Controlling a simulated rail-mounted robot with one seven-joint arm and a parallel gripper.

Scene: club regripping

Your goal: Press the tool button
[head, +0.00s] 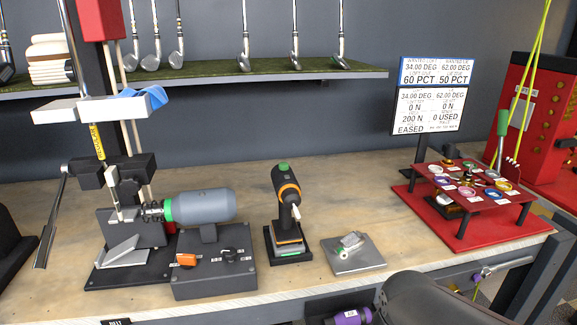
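A black and orange hand tool (287,194) stands upright in a dark holder (289,258) near the middle of the bench. A green round cap (283,168) sits on its top; I cannot tell whether this is the tool button. To its left, a dark box (215,275) carries an orange switch (187,260) and a black knob (231,256). A grey cylinder (203,206) with a green band lies above this box. I cannot make out my gripper in the head view, and nothing is seen touching the hand tool.
A clamp stand (122,225) holds the left end of the bench. A grey plate (353,254) with a small metal part lies right of the tool. A red stand (463,184) with coloured rings and a sign (433,95) are further right. Bare wood (350,185) lies behind the tool.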

